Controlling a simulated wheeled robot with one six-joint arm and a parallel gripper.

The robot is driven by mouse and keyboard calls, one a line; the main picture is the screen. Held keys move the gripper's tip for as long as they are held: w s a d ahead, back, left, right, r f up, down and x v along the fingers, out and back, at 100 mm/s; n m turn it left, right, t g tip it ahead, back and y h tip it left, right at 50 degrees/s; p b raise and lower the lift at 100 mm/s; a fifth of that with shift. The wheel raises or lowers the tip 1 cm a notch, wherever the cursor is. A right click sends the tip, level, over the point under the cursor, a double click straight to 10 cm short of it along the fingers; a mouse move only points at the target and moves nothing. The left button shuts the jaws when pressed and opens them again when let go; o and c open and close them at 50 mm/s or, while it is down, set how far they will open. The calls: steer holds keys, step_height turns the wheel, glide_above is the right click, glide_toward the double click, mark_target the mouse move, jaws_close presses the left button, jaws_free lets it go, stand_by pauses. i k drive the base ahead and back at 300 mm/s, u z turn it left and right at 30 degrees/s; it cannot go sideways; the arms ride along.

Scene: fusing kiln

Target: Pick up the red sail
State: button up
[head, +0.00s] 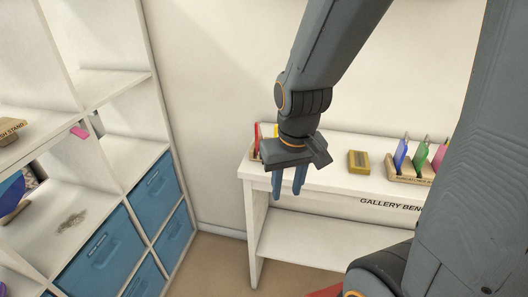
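A narrow red piece (257,138), likely the red sail, stands at the left end of the white gallery bench (345,183). It stands in a tan holder whose front is mostly hidden behind my gripper. A bit of yellow (276,130) shows just right of it. My gripper (288,191) points down in front of the bench's left end, to the right of the red piece in the picture. Its two blue fingers are apart with nothing visible between them.
A labelled rack (409,177) with blue, green and pink sails stands at the right. White shelving (110,165) with blue bins (105,257) stands at left. Free floor (222,262) shows between shelving and bench.

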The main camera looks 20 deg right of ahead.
mark_target(258, 137)
steer(key=u, duration=0.6)
steer(key=i, duration=0.55)
steer(key=u, duration=0.25)
steer(key=k, duration=1.05)
steer(key=z, duration=0.65)
steer(key=i, duration=1)
